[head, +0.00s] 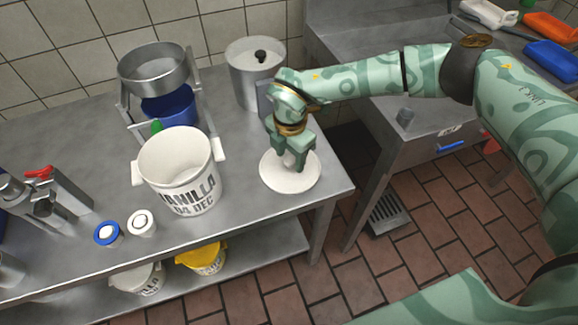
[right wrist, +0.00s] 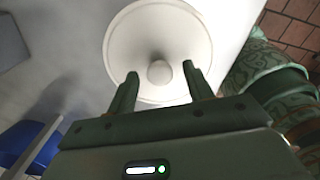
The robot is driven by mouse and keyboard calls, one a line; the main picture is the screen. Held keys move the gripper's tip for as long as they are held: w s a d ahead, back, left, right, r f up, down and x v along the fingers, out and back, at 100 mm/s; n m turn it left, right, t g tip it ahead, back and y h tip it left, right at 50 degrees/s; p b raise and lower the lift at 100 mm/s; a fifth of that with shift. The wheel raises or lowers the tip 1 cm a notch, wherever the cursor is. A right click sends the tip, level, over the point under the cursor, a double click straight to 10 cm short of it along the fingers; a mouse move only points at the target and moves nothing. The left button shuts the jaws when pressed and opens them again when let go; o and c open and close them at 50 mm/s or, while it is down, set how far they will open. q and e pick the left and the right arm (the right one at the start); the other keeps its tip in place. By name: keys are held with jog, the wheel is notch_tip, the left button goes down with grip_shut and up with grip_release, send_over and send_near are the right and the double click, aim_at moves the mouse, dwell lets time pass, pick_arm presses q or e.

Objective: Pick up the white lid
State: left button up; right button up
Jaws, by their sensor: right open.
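The white lid (head: 277,180) is a round disc lying flat on the steel table near its right front corner. In the right wrist view the lid (right wrist: 125,40) shows a raised round knob (right wrist: 159,72) at its centre. My right gripper (head: 294,165) is right above the lid, pointing down. In the right wrist view its two fingers (right wrist: 159,80) are apart, one on each side of the knob. I cannot tell whether they touch it. My left gripper is in neither view.
A white vanilla bucket (head: 180,180) stands open to the left of the lid. A metal pot (head: 253,85) with a dark knob stands behind. A metal sieve stand (head: 155,70) holds a blue container (head: 168,105). The table's right edge is close to the lid.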

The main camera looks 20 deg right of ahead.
jog(key=shift+f, duration=0.6)
jog(key=shift+r, duration=0.15)
jog(key=c, duration=1)
jog(key=shift+r, duration=0.1)
